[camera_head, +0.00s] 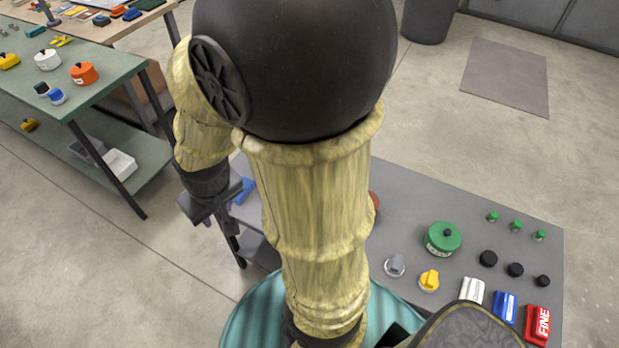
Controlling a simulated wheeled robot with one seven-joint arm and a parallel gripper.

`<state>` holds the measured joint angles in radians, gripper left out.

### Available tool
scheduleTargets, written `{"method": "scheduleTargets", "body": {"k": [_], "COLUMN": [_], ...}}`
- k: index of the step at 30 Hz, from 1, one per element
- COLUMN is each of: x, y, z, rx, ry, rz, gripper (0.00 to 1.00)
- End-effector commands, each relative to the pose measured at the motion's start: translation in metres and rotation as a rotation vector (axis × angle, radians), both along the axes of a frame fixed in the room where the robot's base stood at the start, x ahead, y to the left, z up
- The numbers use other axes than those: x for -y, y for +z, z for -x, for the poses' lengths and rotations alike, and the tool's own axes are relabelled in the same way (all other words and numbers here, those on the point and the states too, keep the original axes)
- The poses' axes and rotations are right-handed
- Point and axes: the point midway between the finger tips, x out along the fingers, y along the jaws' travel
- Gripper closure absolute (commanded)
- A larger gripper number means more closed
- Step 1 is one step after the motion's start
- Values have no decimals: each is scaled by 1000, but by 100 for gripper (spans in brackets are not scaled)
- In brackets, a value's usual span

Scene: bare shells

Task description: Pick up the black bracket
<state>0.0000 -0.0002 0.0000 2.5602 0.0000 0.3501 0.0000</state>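I cannot make out a black bracket in the head view; my arm covers the middle of the picture and much of the near grey table (405,205). My gripper (217,216) is a small dark shape left of my arm, at the left end of that table. A blue object (244,190) shows just right of it, partly hidden by my arm. The fingers are too small and dark to tell whether they are open or shut, or whether they hold anything.
The grey table bears a green round pot (443,237), a grey knob (394,265), a yellow knob (429,280), several black and green knobs, and white, blue and red blocks (537,322). A green shelved bench (100,80) stands left across open floor.

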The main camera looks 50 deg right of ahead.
Motion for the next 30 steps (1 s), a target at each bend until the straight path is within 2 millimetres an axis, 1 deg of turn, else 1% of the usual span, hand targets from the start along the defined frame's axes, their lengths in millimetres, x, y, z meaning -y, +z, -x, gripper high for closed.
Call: {"method": "scheduleTargets", "body": {"k": [1,3,4,5,8,11,14,15,17,20,21,25,27,29,30], "x": [0,0,0,0,1,6,17,24,36,60,72,110,133,152,165], "y": [0,-2,-4,-7,-24,-51,-83,-97,-116,-147,-159,-197,-216,-231,-240], "z": [0,-1,-2,-4,-14,-32,-53,-62,-74,-91,-96,-108,-111,-111,-110], "rx": [0,2,5,9,31,74,132,158,199,268,295,393,446,495,527], "ry": [0,-5,-10,-19,-68,-153,-277,-329,-411,-545,-599,-759,-840,-903,-943], "rz": [0,-2,-4,-8,-27,-51,-67,-68,-63,-38,-22,53,106,160,200], "gripper": [58,44,40,40,40,40,40,40,40,40,40,40,40,40,40]}}
